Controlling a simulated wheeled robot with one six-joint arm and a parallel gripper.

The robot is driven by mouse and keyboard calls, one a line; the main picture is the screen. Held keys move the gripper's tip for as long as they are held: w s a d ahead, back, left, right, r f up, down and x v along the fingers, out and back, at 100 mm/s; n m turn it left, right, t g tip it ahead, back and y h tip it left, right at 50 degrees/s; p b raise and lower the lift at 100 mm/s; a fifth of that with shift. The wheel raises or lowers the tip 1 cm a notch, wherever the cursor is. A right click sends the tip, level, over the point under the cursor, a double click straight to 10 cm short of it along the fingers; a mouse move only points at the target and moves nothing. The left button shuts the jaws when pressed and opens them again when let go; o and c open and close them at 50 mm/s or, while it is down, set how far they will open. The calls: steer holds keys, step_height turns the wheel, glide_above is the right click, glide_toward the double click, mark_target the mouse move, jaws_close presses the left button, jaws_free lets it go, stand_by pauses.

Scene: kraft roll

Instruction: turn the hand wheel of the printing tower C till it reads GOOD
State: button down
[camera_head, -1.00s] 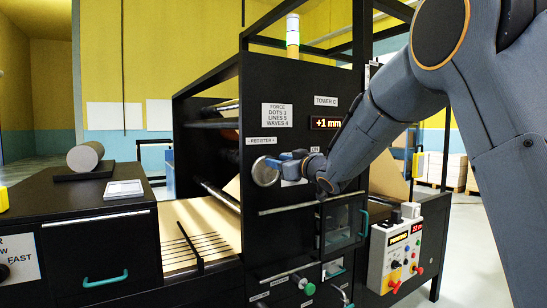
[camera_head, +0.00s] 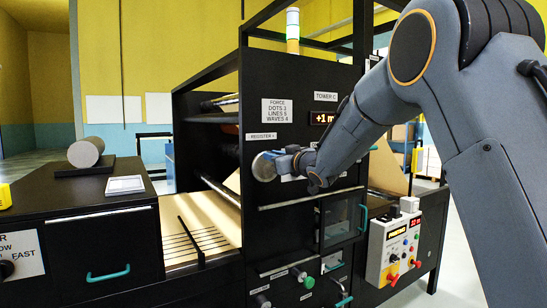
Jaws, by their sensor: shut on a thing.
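The printing tower C (camera_head: 262,210) is a black frame with a "TOWER C" label. Its hand wheel (camera_head: 263,168) is a silver disc below the "REGISTER" label (camera_head: 262,136). My gripper (camera_head: 281,162) reaches in from the right and is shut on the wheel at its right side. The jaws hide part of the wheel. The display (camera_head: 323,118) shows "+1 m" in orange, its right end covered by my arm.
A control box (camera_head: 393,250) with knobs and a red readout hangs at lower right. A black cabinet (camera_head: 95,225) with a teal handle stands at left, bearing a grey roll (camera_head: 86,152) and a pale pad (camera_head: 125,185). Teal handles and green knobs sit below the wheel.

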mark_target(259, 158)
steer(key=shift+b, duration=0.3)
steer(key=n+b, duration=0.2)
steer(key=b, duration=0.1)
steer(key=s+a+n+b, duration=0.1)
steer(key=n+b, duration=0.2)
steer(key=a+f+n+b, duration=0.1)
steer(key=n+b, duration=0.1)
steer(key=b, duration=0.2)
steer(key=shift+s+a+n, duration=0.2)
steer(key=shift+s+n, duration=0.1)
steer(key=shift+n, duration=0.1)
steer(key=c, duration=1.7)
jaws_free()
